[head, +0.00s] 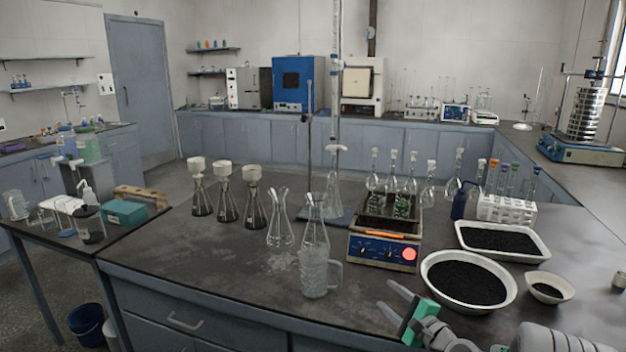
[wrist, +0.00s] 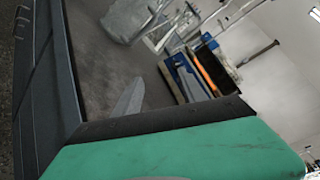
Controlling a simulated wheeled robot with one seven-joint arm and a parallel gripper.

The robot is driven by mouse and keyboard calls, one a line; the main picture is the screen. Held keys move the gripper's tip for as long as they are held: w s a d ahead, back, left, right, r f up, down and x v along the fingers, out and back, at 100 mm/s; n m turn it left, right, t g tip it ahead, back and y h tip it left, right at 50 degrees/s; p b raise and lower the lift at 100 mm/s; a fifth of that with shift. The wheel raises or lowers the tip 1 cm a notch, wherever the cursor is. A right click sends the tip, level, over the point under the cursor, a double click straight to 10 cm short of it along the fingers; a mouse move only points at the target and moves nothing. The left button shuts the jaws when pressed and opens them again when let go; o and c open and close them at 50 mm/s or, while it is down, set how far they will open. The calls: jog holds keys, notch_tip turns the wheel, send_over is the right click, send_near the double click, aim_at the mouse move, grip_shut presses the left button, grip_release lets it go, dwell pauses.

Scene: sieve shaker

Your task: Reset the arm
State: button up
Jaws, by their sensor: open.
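My gripper (head: 392,309) is in the lower right of the head view, over the front part of the dark bench (head: 190,265). Its two grey fingers stand apart with nothing between them. They point left, towards the glass jug (head: 315,270), and do not touch it. In the wrist view the green gripper body (wrist: 180,155) fills the bottom, and one grey finger (wrist: 128,100) shows against the bench. My arm enters the head view from the lower right corner.
A white dish of black grains (head: 465,306) lies just right of my gripper. A white tray (head: 545,252) and a small bowl (head: 572,287) lie beyond. A hotplate (head: 383,252) stands behind. Several flasks line the back. The bench's front left is clear.

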jog(key=s+a+n+g, duration=0.1)
jog(key=a+n, duration=0.1)
jog(key=s+a+r+n+g+p, duration=0.1)
jog(key=a+n, duration=0.1)
jog(key=s+a+r+n+g+p, duration=0.1)
jog(key=a, duration=0.1)
jog(key=shift+s+n, duration=0.15)
jog(key=shift+n, duration=0.25)
jog(key=s+r+n+g+h+p, duration=0.2)
jog(key=s+n+g, duration=0.1)
jog(key=s, duration=0.6)
jog(key=s+r+n+g+h+p, duration=0.2)
jog(key=s+n, duration=0.3)
jog(key=s, duration=0.5)
jog(key=s+d+r+n+g+h+p, duration=0.1)
jog(key=s+r+n+g+h+p, duration=0.1)
jog(key=s, duration=0.7)
jog(key=r+n+g+h, duration=0.1)
jog(key=n+g, duration=0.1)
jog(key=shift+s+n+p, duration=0.3)
jog(key=shift+n, duration=0.1)
